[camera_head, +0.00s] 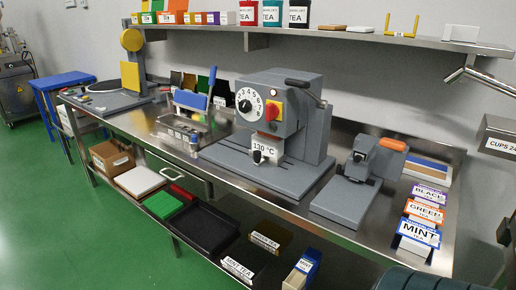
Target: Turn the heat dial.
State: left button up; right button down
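The grey sealing machine (300,150) stands in the middle of the steel bench. A label reading 130 °C (262,146) is on its lower front. A small dial (258,157) with a black knob sits just below that label, low over the machine's base. Higher up is a larger white numbered dial (245,94) with its own black knob. A red button on a yellow plate (272,111) is to its right. The small dial's pointer setting is too small to read. Neither of my grippers is in view.
A smaller grey device with an orange handle (391,145) stands right of the machine. Labelled tea boxes (417,235) line the bench's right end. A blue-and-grey holder (190,101) stands to the left. A lever (305,92) juts from the machine's upper right.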

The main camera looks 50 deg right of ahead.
aim_at(244, 105)
jog(key=z, duration=1.5)
